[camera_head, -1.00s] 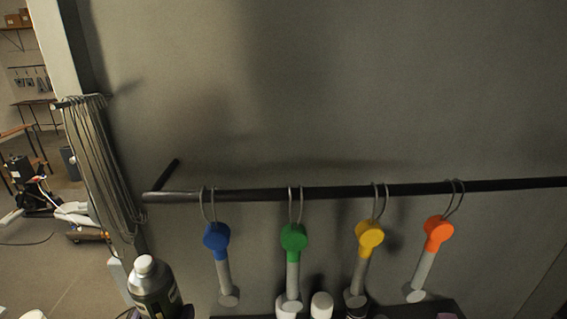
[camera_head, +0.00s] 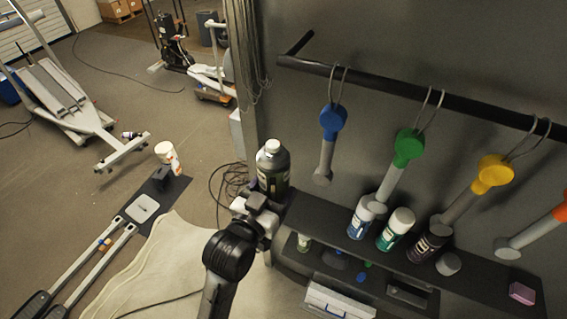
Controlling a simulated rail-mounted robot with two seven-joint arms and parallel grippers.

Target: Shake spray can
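A dark spray can (camera_head: 273,172) with a white cap stands upright at the left end of the shelf, in the middle of the head view. My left gripper (camera_head: 262,203) is at the lower part of this can and appears shut on it; its fingers are partly hidden. My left arm comes in from the bottom, left of centre. My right gripper is not in view.
The shelf (camera_head: 325,218) holds a blue-label bottle (camera_head: 362,220), a green-label bottle (camera_head: 395,230), a dark bottle (camera_head: 425,248) and a pink block (camera_head: 522,293). Coloured tools hang from a black rail (camera_head: 390,88) above.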

